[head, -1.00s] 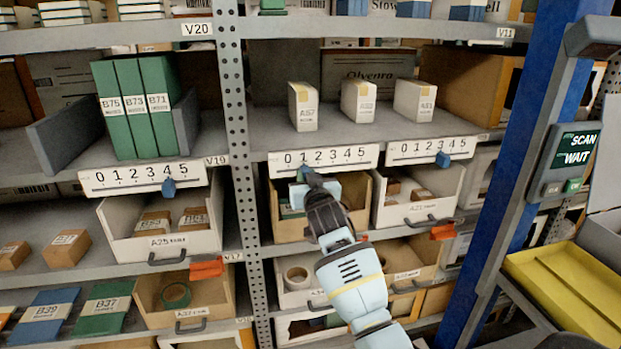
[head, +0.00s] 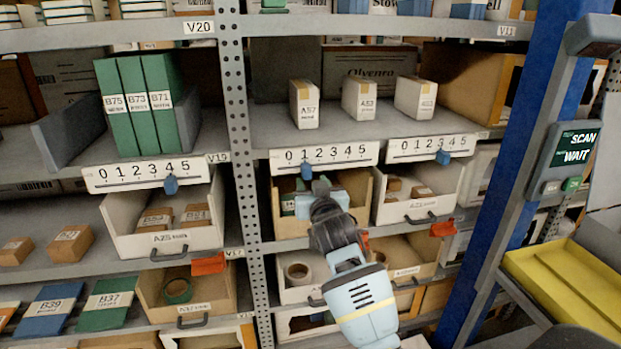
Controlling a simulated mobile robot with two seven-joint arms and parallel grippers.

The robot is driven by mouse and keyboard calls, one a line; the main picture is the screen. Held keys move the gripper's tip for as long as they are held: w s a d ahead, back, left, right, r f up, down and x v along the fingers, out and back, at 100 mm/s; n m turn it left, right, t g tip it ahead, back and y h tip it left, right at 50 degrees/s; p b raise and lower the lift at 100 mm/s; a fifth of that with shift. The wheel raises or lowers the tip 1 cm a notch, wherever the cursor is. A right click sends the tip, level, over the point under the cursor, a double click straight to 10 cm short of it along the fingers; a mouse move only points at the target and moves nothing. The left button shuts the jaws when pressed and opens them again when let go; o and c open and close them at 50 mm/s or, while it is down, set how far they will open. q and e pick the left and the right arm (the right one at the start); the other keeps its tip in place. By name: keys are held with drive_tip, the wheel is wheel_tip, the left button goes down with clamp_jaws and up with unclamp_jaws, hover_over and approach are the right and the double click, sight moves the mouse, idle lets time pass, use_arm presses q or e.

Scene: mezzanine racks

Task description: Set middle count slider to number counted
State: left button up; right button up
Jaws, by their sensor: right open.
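The middle count slider (head: 345,156) is a white strip marked 0 to 5 on the shelf edge. Its blue knob (head: 306,172) hangs just under the 1. On the shelf above stand three white boxes with yellowish tape, the left box (head: 304,110), the middle box (head: 359,100) and the right box (head: 414,98). My right gripper (head: 322,188) is open below and right of the knob, apart from it, in front of the open bin (head: 290,226) under the strip. My left gripper is not in view.
The left slider (head: 145,173) has its knob near 4, below three green binders (head: 138,105). The right slider (head: 430,148) has its knob at 3. A blue upright (head: 520,170) and a yellow tray (head: 570,285) stand at the right.

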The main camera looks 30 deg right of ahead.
drive_tip(key=shift+v, duration=1.25)
drive_tip(key=shift+f, duration=0.1)
drive_tip(key=s+a+f+n+g+y, duration=0.2)
drive_tip(key=s+a+f, duration=0.1)
drive_tip(key=s+f, duration=0.9)
drive_tip(key=s+a+f+n+g+y, duration=0.2)
drive_tip(key=s+f, duration=0.7)
drive_tip(key=f, duration=0.8)
drive_tip(key=s+a+f+g, duration=0.1)
drive_tip(key=s+f, duration=0.2)
drive_tip(key=s, duration=0.5)
drive_tip(key=s+a+f+g+y, duration=0.1)
drive_tip(key=s+a+f+g, duration=0.1)
drive_tip(key=s, duration=0.6)
drive_tip(key=s+a+f+g+y, duration=0.1)
drive_tip(key=s+f, duration=0.3)
drive_tip(key=s, duration=0.4)
drive_tip(key=shift+s+a+f+n+g, duration=0.3)
drive_tip(key=shift+s+a+n, duration=0.1)
drive_tip(key=shift+a, duration=0.1)
drive_tip(key=shift+c, duration=0.8)
drive_tip(key=shift+d, duration=0.1)
